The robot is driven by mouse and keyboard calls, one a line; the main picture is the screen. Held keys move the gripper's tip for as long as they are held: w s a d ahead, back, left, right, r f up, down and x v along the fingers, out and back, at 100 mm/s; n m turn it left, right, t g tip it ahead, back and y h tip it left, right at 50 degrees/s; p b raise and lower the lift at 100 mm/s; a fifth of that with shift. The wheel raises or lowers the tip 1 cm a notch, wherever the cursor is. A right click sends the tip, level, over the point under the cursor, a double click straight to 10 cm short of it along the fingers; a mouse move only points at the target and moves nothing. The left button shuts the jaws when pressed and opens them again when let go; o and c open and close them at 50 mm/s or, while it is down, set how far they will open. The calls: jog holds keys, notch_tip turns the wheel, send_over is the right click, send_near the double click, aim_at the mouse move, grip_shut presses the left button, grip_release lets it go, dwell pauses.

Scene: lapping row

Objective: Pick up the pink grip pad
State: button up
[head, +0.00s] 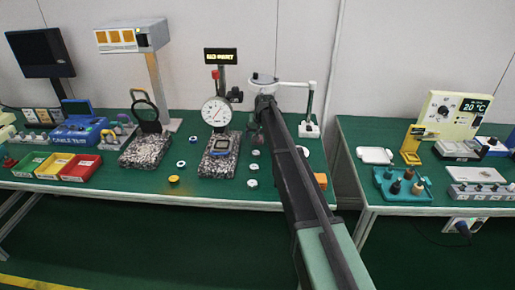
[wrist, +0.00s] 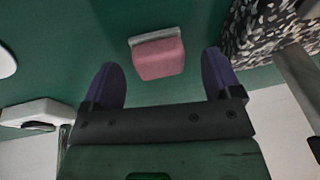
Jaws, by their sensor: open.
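The pink grip pad (wrist: 159,60) lies on the green table top in the wrist view, with a grey strip along its far edge. My gripper (wrist: 160,66) is open, with one purple finger on each side of the pad in the picture. Nothing is held between the fingers. The pad appears beyond the fingers, apart from them. In the head view my arm covers that area, and I cannot make out the pad or the fingertips there.
A speckled stone base (wrist: 262,30) with a grey post stands close to the right finger. It carries a dial gauge (head: 216,112) in the head view. Several small round pieces (head: 252,183) lie nearby. A white stand (head: 309,128) is behind my arm. A gap separates the two tables.

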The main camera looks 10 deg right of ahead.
jog(key=shift+w+f, duration=0.1)
jog(key=shift+f, duration=0.3)
jog(key=c, duration=1)
jog(key=shift+r+p, duration=0.6)
jog(key=shift+p, duration=0.2)
jog(key=shift+c, duration=0.9)
notch_tip(320, 180, up, 3)
jog(key=p, duration=0.3)
jog(key=shift+r, duration=0.2)
jog(key=shift+s+a+f+b, duration=0.2)
jog(key=shift+s+f, duration=0.1)
jog(key=shift+s, duration=0.25)
jog(key=shift+s+a+f+b, duration=0.15)
jog(key=shift+s+f, duration=0.1)
jog(key=shift+s, duration=0.3)
jog(key=s+a, duration=0.2)
jog(key=s, duration=0.7)
jog(key=s+a, duration=0.2)
jog(key=s, duration=0.8)
jog(key=s+a, duration=0.3)
jog(key=s, duration=0.7)
